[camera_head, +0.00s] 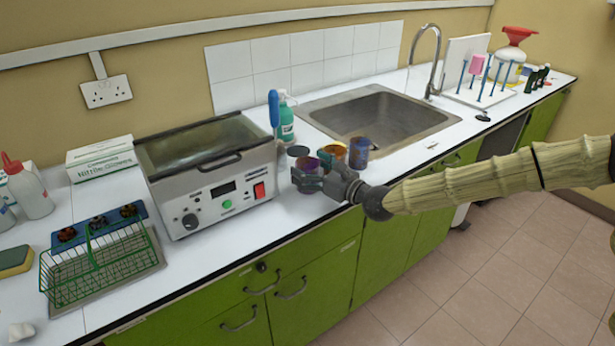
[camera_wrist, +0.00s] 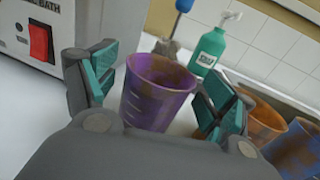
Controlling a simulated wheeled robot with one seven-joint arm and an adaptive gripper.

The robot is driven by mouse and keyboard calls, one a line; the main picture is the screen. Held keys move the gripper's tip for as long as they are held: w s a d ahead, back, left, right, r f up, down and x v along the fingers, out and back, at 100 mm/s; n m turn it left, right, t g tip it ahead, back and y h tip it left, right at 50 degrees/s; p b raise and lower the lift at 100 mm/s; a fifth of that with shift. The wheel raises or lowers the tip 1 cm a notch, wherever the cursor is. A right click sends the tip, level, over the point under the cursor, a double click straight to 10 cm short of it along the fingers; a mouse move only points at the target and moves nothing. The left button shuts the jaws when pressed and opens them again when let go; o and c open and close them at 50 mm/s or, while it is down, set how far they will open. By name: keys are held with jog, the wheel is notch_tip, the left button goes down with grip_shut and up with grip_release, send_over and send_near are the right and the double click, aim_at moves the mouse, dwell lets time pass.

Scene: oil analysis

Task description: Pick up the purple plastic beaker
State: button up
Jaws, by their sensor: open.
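The purple plastic beaker (camera_wrist: 152,100) stands upright on the white counter, with brownish stains inside and pale marks on its side. In the head view the beaker (camera_head: 308,166) is partly hidden by my gripper (camera_head: 308,182), near the counter's front edge. In the wrist view my gripper (camera_wrist: 163,92) is open, with one finger on each side of the beaker. The right finger looks close to the beaker's wall; I cannot tell whether it touches. The beaker's base is hidden behind the gripper's body.
An orange beaker (camera_head: 333,152) and a blue beaker (camera_head: 359,152) stand just right of the purple one. The water bath (camera_head: 212,185) is close on the left. A green soap bottle (camera_head: 286,122) stands behind. The sink (camera_head: 385,118) lies to the right.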

jog(key=shift+w+a+r, duration=0.15)
jog(key=shift+w+a, duration=0.15)
jog(key=shift+a, duration=0.15)
jog(key=shift+c, duration=0.2)
jog(key=c, duration=1)
